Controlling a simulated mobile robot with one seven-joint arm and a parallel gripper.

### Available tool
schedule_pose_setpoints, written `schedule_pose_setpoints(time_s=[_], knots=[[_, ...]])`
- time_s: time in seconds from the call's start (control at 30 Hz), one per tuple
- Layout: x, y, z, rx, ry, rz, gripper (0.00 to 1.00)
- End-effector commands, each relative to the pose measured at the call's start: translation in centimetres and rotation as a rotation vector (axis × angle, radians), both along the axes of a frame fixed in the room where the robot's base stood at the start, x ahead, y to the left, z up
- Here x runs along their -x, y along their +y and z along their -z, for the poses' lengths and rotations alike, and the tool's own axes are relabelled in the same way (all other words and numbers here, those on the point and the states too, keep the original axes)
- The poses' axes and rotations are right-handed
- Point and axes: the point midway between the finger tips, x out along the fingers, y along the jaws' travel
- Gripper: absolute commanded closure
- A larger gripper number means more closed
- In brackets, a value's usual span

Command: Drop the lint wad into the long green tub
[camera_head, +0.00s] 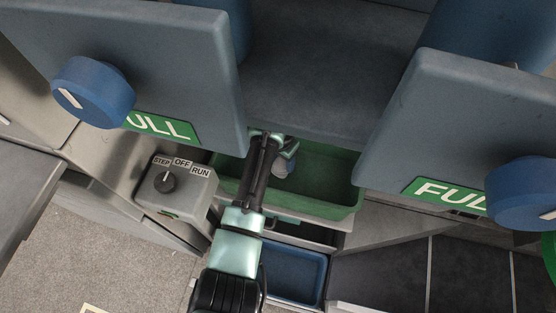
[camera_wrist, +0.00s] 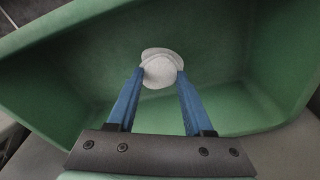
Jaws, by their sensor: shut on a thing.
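The lint wad (camera_wrist: 160,69) is a pale, rounded lump between the two blue fingertips of my gripper (camera_wrist: 161,76) in the wrist view. My gripper is shut on it. Behind the wad in that view is the inside of the long green tub (camera_wrist: 60,62); I cannot tell how far the wad is above its floor. In the head view the green tub (camera_head: 335,170) lies under the blue-grey machine body, partly hidden by it and by my arm. A small part of the wad (camera_head: 284,169) shows there beside my arm, over the tub.
A blue tray (camera_head: 292,273) sits in front of the green tub. A switch box (camera_head: 172,190) marked STEP, OFF, RUN stands left of my arm. Two blue-grey panels with blue knobs (camera_head: 93,91) and FULL labels flank the tub, left and right (camera_head: 460,140).

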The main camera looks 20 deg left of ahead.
Motion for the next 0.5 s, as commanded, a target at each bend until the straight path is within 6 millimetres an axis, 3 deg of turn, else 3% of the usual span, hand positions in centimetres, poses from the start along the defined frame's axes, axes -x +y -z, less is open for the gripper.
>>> schedule_pose_setpoints(time_s=[0.1,0.5], knots=[[-0.23,0.87,1.20,-0.002,0.000,0.002,0.99],[-0.22,0.94,1.55,0.000,0.002,0.002,0.99]])
